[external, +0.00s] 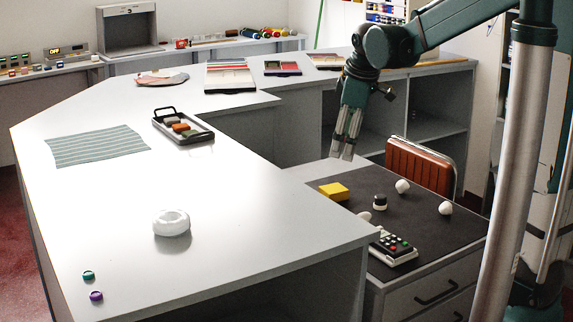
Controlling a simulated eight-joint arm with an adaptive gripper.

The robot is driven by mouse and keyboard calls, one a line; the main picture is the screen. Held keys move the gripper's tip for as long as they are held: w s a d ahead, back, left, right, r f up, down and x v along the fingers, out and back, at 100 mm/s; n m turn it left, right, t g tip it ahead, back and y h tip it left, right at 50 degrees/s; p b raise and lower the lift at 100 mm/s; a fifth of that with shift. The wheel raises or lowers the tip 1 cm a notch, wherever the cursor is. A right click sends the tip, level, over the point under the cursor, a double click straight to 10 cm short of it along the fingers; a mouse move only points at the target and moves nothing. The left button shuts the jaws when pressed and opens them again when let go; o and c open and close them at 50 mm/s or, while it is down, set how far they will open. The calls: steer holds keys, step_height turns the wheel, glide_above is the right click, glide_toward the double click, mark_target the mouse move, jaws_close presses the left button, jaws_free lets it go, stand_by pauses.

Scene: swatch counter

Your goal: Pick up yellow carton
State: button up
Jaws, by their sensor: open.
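The yellow carton (334,191) is a small flat yellow box. It lies on the dark mat on top of the lower cabinet, near the mat's far left edge. My gripper (342,157) points downward above the far side of that cabinet, a little above and beyond the carton in the picture. It is open, with nothing seen between its fingers, and it does not touch the carton. The carton is fully in view.
A brown chair back (420,168) rises behind. The higher white counter (250,225) borders the left, carrying a glass dish (171,222) and a tray (183,127).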

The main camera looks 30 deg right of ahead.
steer(key=w+d+f+n+g+p, duration=0.1)
steer(key=w+d+f+n+p, duration=0.15)
steer(key=w, duration=0.35)
steer(key=w+d+f+n+g+p, duration=0.1)
steer(key=w+d+f+n, duration=0.15)
steer(key=w, duration=0.35)
steer(key=n+g+p, duration=0.2)
steer(key=n+p, duration=0.1)
glide_above(334, 188)
steer(key=f, duration=1.2)
steer(key=shift+s+a, duration=0.15)
steer(key=shift+a, duration=0.15)
steer(key=shift+d+f, duration=0.15)
steer(key=shift+f, duration=0.15)
steer(key=shift+f, duration=0.15)
steer(key=shift+f, duration=1.15)
steer(key=shift+f+b, duration=0.65)
steer(key=shift+f, duration=1.95)
steer(key=c, duration=1)
